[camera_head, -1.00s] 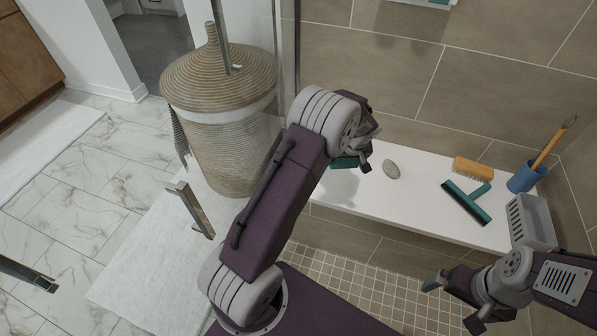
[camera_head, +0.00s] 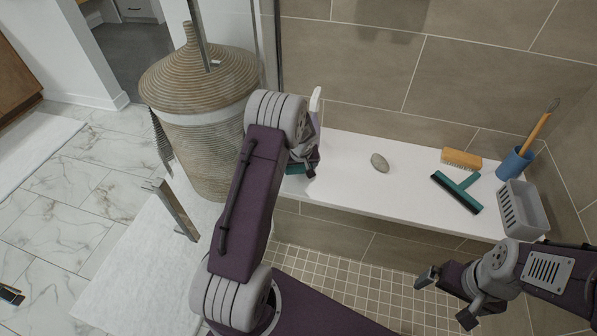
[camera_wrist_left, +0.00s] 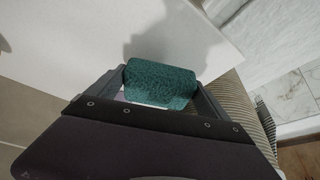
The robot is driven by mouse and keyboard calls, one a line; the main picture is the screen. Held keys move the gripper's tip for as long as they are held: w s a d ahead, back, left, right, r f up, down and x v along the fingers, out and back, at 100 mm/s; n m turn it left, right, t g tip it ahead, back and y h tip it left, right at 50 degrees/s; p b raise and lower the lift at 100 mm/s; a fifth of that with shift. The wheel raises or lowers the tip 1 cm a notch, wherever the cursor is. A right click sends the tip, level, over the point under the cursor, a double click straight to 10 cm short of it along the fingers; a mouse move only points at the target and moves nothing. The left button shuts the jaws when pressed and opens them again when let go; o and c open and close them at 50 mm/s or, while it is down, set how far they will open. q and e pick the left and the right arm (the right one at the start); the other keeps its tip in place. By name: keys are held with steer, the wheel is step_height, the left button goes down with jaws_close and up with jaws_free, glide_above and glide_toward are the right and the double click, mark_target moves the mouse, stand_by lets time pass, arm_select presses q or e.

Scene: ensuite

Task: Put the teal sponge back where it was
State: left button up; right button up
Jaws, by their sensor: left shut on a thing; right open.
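The teal sponge (camera_wrist_left: 160,82) is held between the fingers of my left gripper (camera_wrist_left: 162,90) in the left wrist view. In the head view only a teal edge of the sponge (camera_head: 294,170) shows beside my left gripper (camera_head: 306,166), at the left end of the white bench (camera_head: 350,199). I cannot tell whether the sponge touches the bench. My right gripper (camera_head: 448,298) is open and empty, in front of the bench at the lower right.
On the bench are a grey stone (camera_head: 379,162), a wooden brush (camera_head: 461,158), a teal squeegee (camera_head: 459,190), a blue cup (camera_head: 515,163) with a wooden-handled tool and a grey basket (camera_head: 522,210). A wicker hamper (camera_head: 200,150) stands left of the bench. The bench middle is mostly clear.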

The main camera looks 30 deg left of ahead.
arm_select(q)
step_height(320, 180, down, 2)
steer(key=shift+f+b, duration=0.25)
steer(key=shift+b, duration=0.1)
steer(key=shift+r, duration=0.1)
arm_select(e)
steer(key=shift+f, duration=0.65)
arm_select(q)
steer(key=o, duration=1.2)
arm_select(e)
steer(key=shift+f, duration=0.15)
